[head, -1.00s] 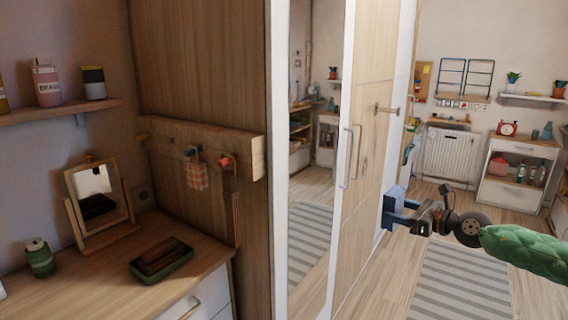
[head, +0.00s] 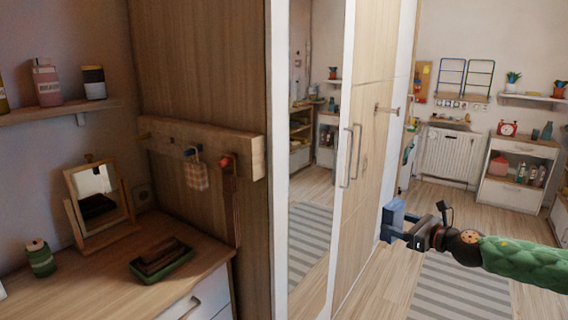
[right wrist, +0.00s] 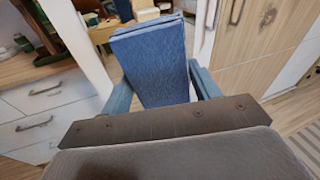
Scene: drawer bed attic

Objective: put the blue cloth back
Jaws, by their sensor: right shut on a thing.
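The blue cloth (right wrist: 152,62) is a folded flat piece between the two fingers of my right gripper (right wrist: 160,88) in the right wrist view. The fingers are shut on it, and it points away from the wrist. In the head view, my right gripper (head: 392,222) is at the right of centre, in front of the wooden wardrobe door. The cloth is hard to tell from the blue fingers there. My left gripper is not in view.
A wooden peg rail (head: 205,148) on the wardrobe side holds a checked cloth (head: 197,174) and a dark red strap (head: 229,200). Below are a dresser top (head: 100,275), a small mirror (head: 97,195) and a dark tray (head: 160,264). A striped rug (head: 460,290) lies on the floor.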

